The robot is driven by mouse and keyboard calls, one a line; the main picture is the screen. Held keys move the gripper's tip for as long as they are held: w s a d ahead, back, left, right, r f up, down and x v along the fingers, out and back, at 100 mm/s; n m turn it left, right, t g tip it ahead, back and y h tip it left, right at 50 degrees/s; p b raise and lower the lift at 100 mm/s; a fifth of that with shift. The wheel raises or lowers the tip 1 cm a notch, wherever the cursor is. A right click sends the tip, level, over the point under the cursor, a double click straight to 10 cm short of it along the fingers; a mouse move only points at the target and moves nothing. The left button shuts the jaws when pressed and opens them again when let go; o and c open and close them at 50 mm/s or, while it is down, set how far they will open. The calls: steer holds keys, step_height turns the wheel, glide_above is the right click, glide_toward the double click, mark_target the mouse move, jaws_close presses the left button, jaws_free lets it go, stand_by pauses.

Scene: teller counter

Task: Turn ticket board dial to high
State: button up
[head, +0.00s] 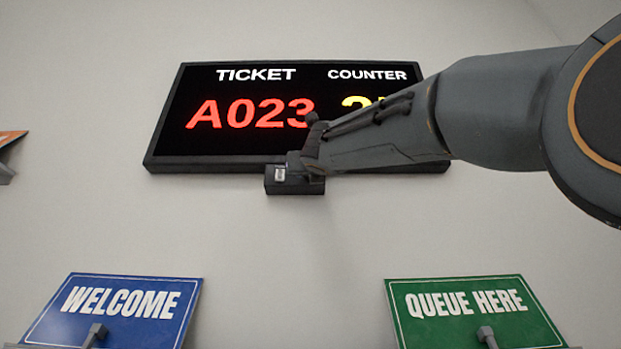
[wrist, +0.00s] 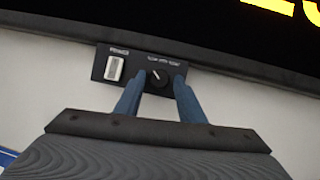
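The ticket board (head: 250,110) hangs on the wall, lit with "TICKET A023" and a partly hidden counter number. A small black control box sits under its lower edge (head: 312,186); it also shows in the wrist view (wrist: 138,70). The box carries a pale power switch (wrist: 115,68) on the left and a round black dial (wrist: 158,77) with a white pointer line on the right. The pointer leans to the upper left. My gripper (wrist: 157,82) has its two blue fingers on either side of the dial, apart from each other. I cannot tell whether they touch it.
A blue "WELCOME" sign (head: 120,308) stands at the lower left and a green "QUEUE HERE" sign (head: 470,310) at the lower right. An orange sign (head: 10,138) shows at the left edge. The wall below the control box is clear.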

steer(key=c, duration=0.7)
steer(key=shift+c, duration=0.2)
steer(key=shift+m+b, duration=0.3)
steer(key=shift+a+r+m+g+h+p, duration=0.2)
steer(key=shift+m+g+h+p, duration=1.1)
steer(key=shift+m, duration=2.95)
steer(key=shift+a+r+m+g+h+p, duration=0.1)
steer(key=shift+a+m+g+h+p, duration=0.35)
steer(key=shift+m+h, duration=2.7)
steer(key=shift+a+r+m+g+h+p, duration=0.15)
steer(key=shift+m+g+h+p, duration=0.6)
steer(key=shift+m, duration=4.65)
steer(key=shift+g+y+p, duration=0.3)
steer(key=shift+g+p, duration=0.05)
steer(key=shift+g, duration=0.05)
